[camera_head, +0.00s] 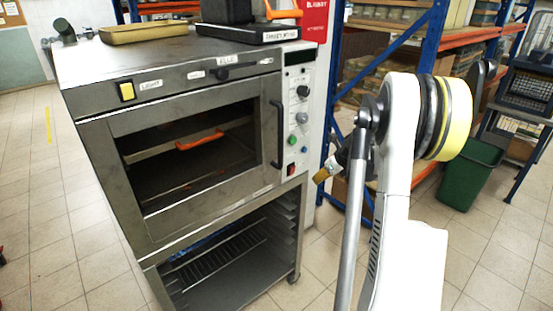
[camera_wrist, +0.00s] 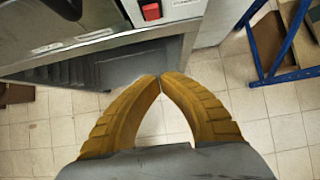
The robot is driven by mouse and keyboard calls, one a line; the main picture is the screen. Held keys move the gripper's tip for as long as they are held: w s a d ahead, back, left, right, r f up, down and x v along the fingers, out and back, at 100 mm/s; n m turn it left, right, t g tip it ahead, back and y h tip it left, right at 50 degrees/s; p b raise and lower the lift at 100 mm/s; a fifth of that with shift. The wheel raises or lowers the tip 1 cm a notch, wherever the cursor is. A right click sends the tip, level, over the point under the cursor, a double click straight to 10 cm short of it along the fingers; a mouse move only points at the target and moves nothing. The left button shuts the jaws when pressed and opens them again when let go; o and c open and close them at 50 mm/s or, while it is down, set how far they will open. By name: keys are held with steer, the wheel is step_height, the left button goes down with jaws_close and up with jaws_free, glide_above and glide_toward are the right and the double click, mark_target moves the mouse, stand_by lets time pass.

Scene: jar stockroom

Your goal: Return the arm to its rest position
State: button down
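My gripper (camera_wrist: 161,77) shows in the wrist view with its two yellow ridged fingers leaning together. The fingertips meet and nothing shows between them. In the head view my gripper (camera_head: 321,175) is small and partly hidden behind my arm, just right of the lower front corner of the steel oven (camera_head: 190,75). My white arm rises in front of the camera and bends at a joint with a yellow ring. The oven's edge also shows in the wrist view (camera_wrist: 90,45), just beyond the fingertips.
The oven has a windowed door with a dark handle (camera_head: 276,133) and a rack stand below. Blue and orange shelving (camera_head: 432,40) stands behind my arm. A green bin (camera_head: 470,175) stands at right. Tiled floor (camera_head: 30,200) is clear at left.

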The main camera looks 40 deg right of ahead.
steer(key=s+a+r+n, duration=0.2)
steer(key=a+r+n, duration=0.35)
steer(key=a, duration=0.35)
steer(key=s+a+r+n, duration=0.1)
steer(key=a+r+n, duration=0.4)
steer(key=a, duration=0.4)
steer(key=s+a+r+n, duration=0.2)
steer(key=a+r+n, duration=0.1)
steer(key=a+n, duration=0.45)
steer(key=s+a+n, duration=1.5)
steer(key=s+n, duration=0.1)
steer(key=n, duration=0.1)
steer(key=shift+a+f+h, duration=0.2)
steer(key=shift+a+h, duration=0.1)
steer(key=shift+a, duration=0.1)
